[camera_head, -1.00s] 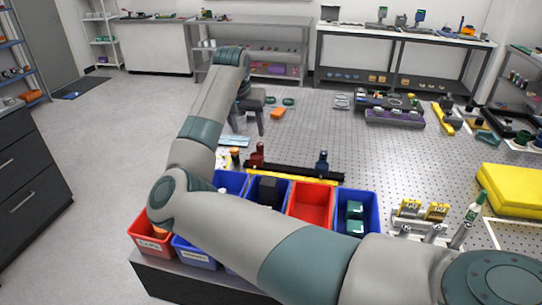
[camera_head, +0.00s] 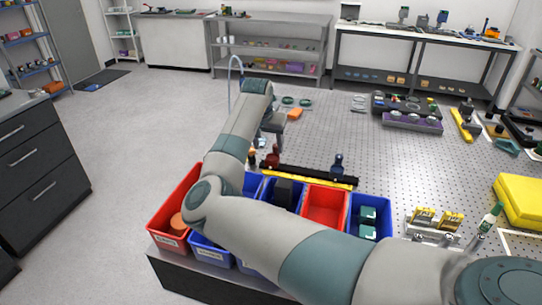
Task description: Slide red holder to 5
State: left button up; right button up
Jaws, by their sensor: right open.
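The red holder (camera_head: 272,157) stands near the left end of a black rail (camera_head: 305,172). A yellow scale strip (camera_head: 325,182) runs along the rail's front; its numbers are too small to read. A blue holder (camera_head: 337,164) stands further right on the rail. My right gripper (camera_head: 272,138) is open, just behind and above the red holder in the picture. I cannot tell whether it touches the holder; its fingers are small and partly hidden. My right arm crosses in front of the bins. My left gripper is out of view.
Red and blue bins line the table's front edge, including an empty-looking red bin (camera_head: 324,206) and a blue bin (camera_head: 369,218) with green-topped pieces. A yellow case (camera_head: 522,200) lies at right.

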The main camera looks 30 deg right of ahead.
aim_at(271, 160)
jog(key=p+x, duration=0.2)
jog(key=x, duration=0.7)
jog(key=shift+w+f, duration=0.1)
jog(key=shift+f, duration=0.05)
